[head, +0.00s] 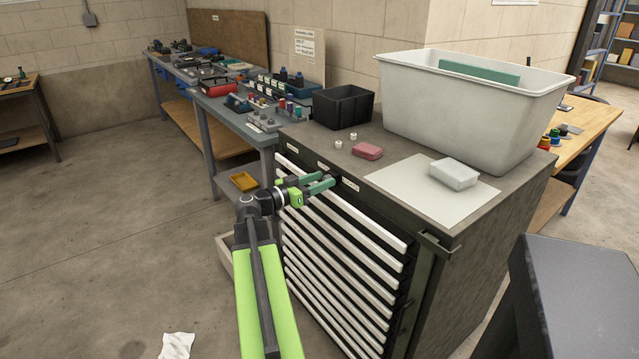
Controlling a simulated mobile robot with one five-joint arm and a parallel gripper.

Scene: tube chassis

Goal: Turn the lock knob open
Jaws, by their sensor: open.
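A dark tool cabinet (437,228) with several pale drawer fronts stands in the middle of the head view. My gripper (331,181) is in front of its upper front edge. Its two dark green fingers are apart and point right, toward the cabinet front. A small dark shape shows at the fingertips, between the white labels on the top band; it may be the lock knob, but it is too small to make out. I cannot tell whether the fingers touch it or which way it is turned. All the drawers look shut.
On the cabinet top are a white tub (470,110), a black bin (343,106), a red block (367,151), a white box (454,174) and a pale sheet (400,192). A workbench (215,100) with tools is behind left. A dark block (580,295) is front right. Left floor is mostly clear.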

